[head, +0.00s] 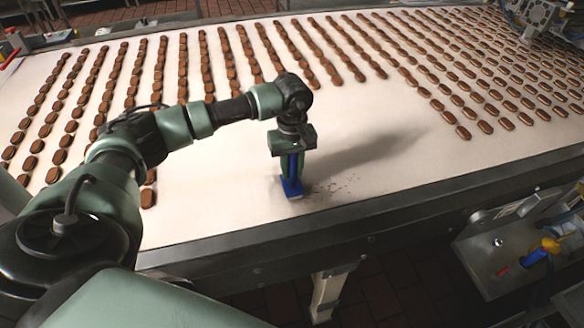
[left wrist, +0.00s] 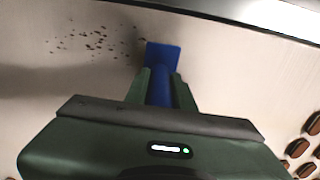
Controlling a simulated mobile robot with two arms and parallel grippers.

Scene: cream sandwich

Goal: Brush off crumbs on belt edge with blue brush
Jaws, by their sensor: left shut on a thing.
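My left gripper (head: 292,151) is shut on the handle of the blue brush (head: 291,186) and holds it upright, head down, at or just above the white belt near its front edge. I cannot tell if the bristles touch the belt. Dark crumbs (head: 335,187) lie on the belt just right of the brush. In the left wrist view, the brush head (left wrist: 162,55) shows beyond the fingers (left wrist: 159,88), with the crumbs (left wrist: 95,42) to its left. My right gripper is not in view.
Rows of brown sandwich biscuits (head: 205,75) cover the back and left of the belt (head: 230,215). The belt around the crumbs is clear. A dark metal rail (head: 400,215) runs along the front edge. A metal bracket with a yellow and blue part (head: 540,250) stands at the lower right.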

